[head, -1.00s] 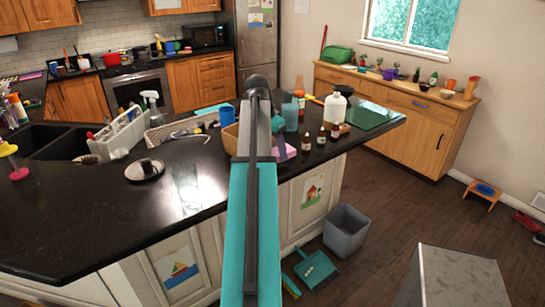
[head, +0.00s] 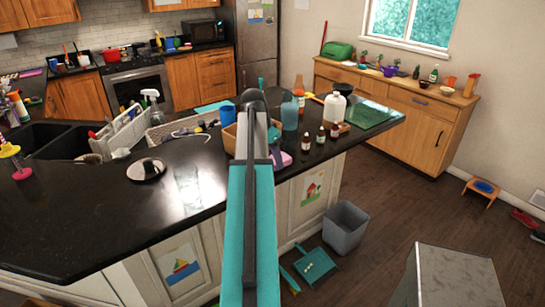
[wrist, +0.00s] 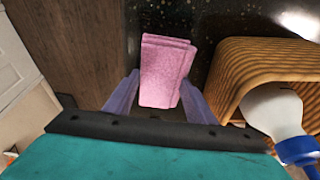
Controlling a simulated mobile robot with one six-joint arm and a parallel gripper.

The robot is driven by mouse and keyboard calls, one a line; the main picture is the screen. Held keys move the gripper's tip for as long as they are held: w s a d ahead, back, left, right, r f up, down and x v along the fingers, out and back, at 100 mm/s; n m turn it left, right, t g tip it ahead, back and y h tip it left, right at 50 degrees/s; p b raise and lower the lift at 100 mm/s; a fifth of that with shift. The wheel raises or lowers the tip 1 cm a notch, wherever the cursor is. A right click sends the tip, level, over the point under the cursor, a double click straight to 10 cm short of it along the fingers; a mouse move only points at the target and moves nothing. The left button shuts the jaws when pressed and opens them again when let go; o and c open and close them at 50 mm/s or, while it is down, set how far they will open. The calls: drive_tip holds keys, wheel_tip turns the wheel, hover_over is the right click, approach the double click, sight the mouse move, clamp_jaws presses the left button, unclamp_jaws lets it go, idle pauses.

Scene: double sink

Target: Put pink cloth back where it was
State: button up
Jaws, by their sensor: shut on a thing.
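The pink cloth (wrist: 166,72) is a folded, fuzzy block in the middle of the wrist view. My gripper (wrist: 160,95) has a purple finger on each side of it and is shut on it. The cloth is at the edge of the black countertop (wrist: 228,22); I cannot tell whether it touches the counter. In the head view only a small bit of the cloth (head: 285,160) shows beside my arm, which hides the rest and the gripper.
A wicker basket (wrist: 232,75) with a white, blue-necked bottle (wrist: 272,110) stands just right of the cloth. Small brown bottles (head: 306,139) and a white jug (head: 335,108) stand farther right. The counter's left front (head: 90,215) is clear. A grey bin (head: 345,228) stands on the floor.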

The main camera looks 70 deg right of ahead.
drive_tip(key=shift+f, duration=0.1)
drive_tip(key=o, duration=1)
drive_tip(key=shift+b+v, duration=1.65)
drive_tip(key=shift+v, duration=4.45)
